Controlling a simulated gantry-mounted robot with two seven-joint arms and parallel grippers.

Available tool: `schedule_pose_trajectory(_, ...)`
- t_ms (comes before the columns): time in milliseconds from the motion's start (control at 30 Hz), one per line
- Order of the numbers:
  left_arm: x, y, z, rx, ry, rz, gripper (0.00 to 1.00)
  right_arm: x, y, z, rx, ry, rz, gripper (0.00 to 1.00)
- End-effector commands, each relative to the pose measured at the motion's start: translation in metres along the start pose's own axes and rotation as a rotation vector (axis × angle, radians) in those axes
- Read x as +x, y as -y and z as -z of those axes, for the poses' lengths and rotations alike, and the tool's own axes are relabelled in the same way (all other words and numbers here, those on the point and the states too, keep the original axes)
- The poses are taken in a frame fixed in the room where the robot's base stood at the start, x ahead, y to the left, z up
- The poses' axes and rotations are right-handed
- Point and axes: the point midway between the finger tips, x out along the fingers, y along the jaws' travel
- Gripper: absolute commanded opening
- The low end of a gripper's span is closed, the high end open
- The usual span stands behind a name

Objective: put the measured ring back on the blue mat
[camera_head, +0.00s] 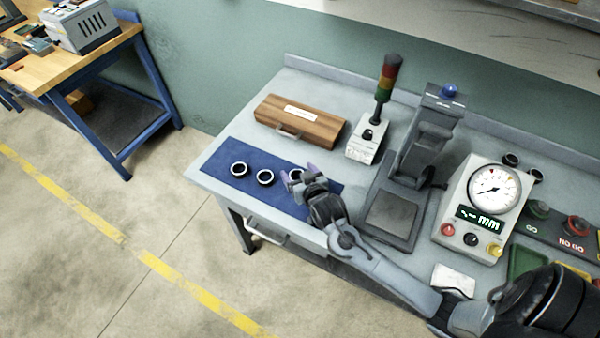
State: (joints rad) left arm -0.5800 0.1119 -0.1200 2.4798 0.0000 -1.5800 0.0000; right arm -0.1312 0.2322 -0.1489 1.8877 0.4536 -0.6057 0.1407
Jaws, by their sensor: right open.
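The blue mat (222,177) lies at the left front of the grey bench. Two dark rings with pale rims, a left ring (239,169) and a middle ring (265,177), sit on it. A third ring (294,175) is on the mat at my right gripper (297,172), partly hidden by it. My right gripper is open, with its fingertips around or just above this third ring; I cannot tell whether they touch it. My right arm reaches in from the lower right. My left gripper is not in view.
A wooden box (298,122) stands behind the mat. A signal tower (385,90), a grinder or press (430,135) and a dial gauge box (480,210) stand to the right. More rings (511,160) are behind the gauge. GO and NO GO fixtures (555,226) lie at far right.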

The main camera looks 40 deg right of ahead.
Motion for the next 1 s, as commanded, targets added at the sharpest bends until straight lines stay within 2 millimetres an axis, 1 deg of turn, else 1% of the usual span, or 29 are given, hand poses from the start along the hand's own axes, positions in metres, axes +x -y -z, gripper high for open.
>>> schedule_pose_trajectory(33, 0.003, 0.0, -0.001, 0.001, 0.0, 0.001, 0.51, 0.004, -0.003, -0.018, -0.013, 0.024, -0.007, 0.8)
schedule_pose_trajectory(167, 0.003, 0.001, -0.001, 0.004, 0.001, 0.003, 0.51, 0.003, -0.003, -0.016, -0.014, 0.023, -0.007, 0.8)
schedule_pose_trajectory(267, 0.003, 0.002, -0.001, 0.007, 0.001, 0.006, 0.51, 0.001, -0.003, -0.01, -0.014, 0.022, -0.007, 0.8)
schedule_pose_trajectory(333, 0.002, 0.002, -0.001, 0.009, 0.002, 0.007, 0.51, -0.004, -0.003, -0.005, -0.014, 0.024, -0.006, 0.8)
schedule_pose_trajectory(467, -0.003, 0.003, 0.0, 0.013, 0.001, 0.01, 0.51, -0.027, -0.002, -0.003, -0.01, 0.022, -0.005, 0.8)
schedule_pose_trajectory(700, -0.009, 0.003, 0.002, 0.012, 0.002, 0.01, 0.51, -0.074, -0.001, 0.001, -0.008, 0.019, -0.004, 0.8)
schedule_pose_trajectory(800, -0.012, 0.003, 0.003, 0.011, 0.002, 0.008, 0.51, -0.091, -0.002, 0.002, -0.007, 0.019, -0.005, 0.8)
schedule_pose_trajectory(1000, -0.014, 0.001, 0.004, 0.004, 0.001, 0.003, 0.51, -0.114, -0.001, 0.003, -0.008, 0.019, -0.003, 0.8)
